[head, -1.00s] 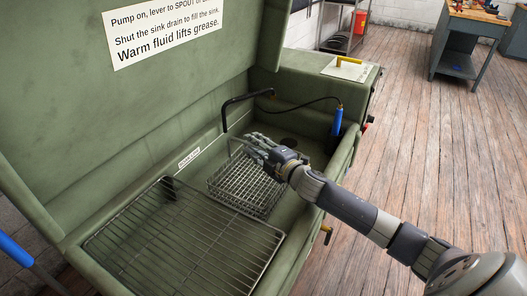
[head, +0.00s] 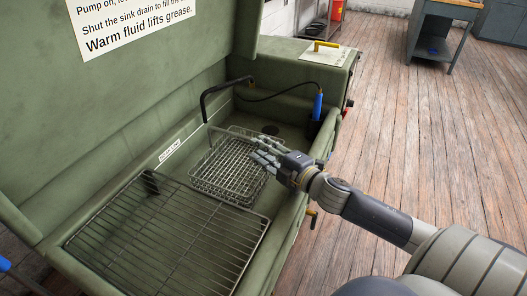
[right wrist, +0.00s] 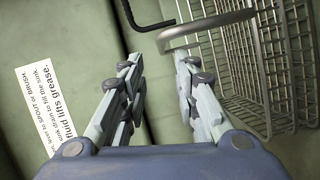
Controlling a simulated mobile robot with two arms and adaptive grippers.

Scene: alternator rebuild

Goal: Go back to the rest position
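My right gripper (head: 262,158) is above the right side of a wire basket (head: 228,190) in the green parts washer's sink. It also shows in the right wrist view (right wrist: 160,62), with its two fingers apart and nothing between them. The basket's upright handle (right wrist: 208,32) arches just beyond the fingertips in that view, and the mesh is to the right. In the head view, the handle (head: 209,136) stands left of my gripper, apart from it. My left gripper is in neither view.
A wire rack (head: 165,240) lies over the near part of the sink. A black bent spout (head: 204,103) and a blue-handled brush (head: 318,106) are at the back. The raised lid (head: 100,110) stands on the left.

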